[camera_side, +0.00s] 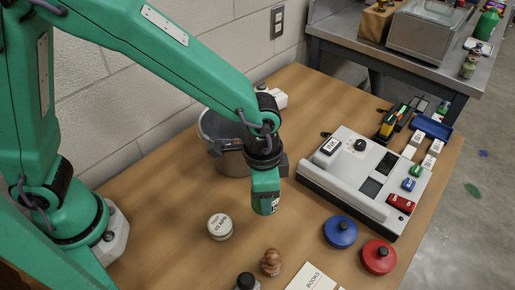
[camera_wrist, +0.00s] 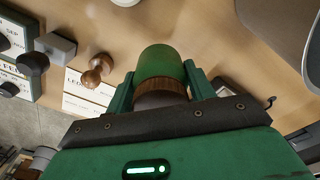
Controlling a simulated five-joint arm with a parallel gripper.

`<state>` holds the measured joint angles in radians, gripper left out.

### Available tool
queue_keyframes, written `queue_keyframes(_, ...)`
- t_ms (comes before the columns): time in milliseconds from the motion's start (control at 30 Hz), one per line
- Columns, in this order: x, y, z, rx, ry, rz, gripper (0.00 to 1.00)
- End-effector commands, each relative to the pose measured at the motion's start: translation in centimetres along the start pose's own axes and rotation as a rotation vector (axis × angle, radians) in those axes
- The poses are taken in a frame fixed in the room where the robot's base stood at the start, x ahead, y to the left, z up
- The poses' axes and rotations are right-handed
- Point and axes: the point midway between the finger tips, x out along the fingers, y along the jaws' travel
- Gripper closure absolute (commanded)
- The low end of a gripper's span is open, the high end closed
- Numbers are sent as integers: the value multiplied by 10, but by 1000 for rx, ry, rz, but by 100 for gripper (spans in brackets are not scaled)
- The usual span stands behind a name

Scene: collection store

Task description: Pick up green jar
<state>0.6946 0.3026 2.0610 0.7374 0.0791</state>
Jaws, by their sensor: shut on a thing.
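The green jar (camera_wrist: 162,62) is a rounded green body with a brown wood-like band, held upside-on to the wrist camera between my gripper's two green fingers (camera_wrist: 160,84). In the side view my gripper (camera_side: 265,182) points down over the middle of the table, shut on the jar.
A grey console (camera_side: 345,192) stands to the right. A round cream tin (camera_side: 220,228), a wooden-handled stamp (camera_side: 271,262), a blue disc (camera_side: 340,232) and a red disc (camera_side: 379,257) are in front. A metal bin (camera_side: 213,124) stands behind my gripper, by the wall.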

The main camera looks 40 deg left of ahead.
Motion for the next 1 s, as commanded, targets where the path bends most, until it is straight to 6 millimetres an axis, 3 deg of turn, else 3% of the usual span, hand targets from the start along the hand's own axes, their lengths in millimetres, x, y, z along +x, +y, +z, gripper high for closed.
queue_keyframes(200,-25,37,14,5,3,4,72)
queue_keyframes(433,-42,63,23,3,1,7,72)
queue_keyframes(1000,-49,74,28,0,-1,8,72)
